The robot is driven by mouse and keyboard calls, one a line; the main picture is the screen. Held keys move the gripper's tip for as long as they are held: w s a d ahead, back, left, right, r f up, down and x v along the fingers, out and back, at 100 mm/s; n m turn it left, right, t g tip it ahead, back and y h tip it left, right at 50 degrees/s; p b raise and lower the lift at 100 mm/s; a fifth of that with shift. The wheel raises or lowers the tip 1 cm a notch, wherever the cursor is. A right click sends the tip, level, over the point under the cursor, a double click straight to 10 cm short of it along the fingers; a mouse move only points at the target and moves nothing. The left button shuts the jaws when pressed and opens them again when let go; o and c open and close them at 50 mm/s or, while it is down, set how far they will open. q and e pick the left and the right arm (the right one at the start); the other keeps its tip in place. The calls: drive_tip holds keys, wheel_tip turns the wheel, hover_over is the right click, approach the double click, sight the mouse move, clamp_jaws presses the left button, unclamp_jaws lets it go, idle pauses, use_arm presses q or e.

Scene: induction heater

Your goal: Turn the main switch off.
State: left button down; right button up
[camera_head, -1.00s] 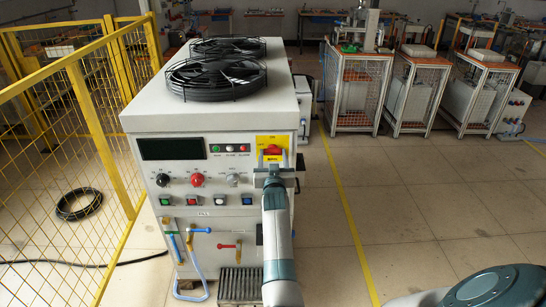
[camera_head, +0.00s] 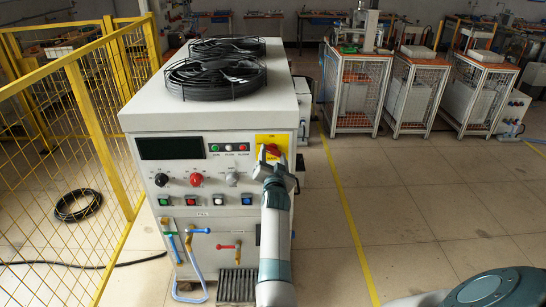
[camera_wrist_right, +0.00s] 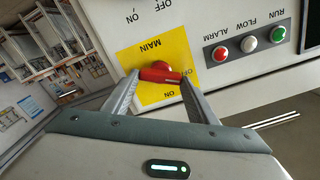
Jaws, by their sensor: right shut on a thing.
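The main switch is a red handle (camera_wrist_right: 160,75) on a yellow plate (camera_wrist_right: 146,56) marked MAIN, upside down in the right wrist view. The handle lies slanted relative to the plate's edges. My right gripper (camera_wrist_right: 161,80) is shut on the handle, with one finger at each end of it. In the head view the yellow plate (camera_head: 264,140) is at the upper right of the cabinet front, and my right gripper (camera_head: 269,160) is tilted there, partly covering the red handle (camera_head: 271,150). My left gripper is not in view.
The grey heater cabinet (camera_head: 150,122) carries indicator lamps (camera_head: 229,147), knobs and buttons beside the switch. Hoses and valves (camera_head: 190,235) are lower down. A yellow mesh fence (camera_head: 90,150) stands close on the left. The floor to the right (camera_head: 400,220) is clear.

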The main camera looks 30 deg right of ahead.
idle(0.4)
drive_tip(key=o, duration=1)
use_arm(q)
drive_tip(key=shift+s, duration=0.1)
use_arm(e)
drive_tip(key=shift+o, duration=0.2)
drive_tip(key=shift+f, duration=0.1)
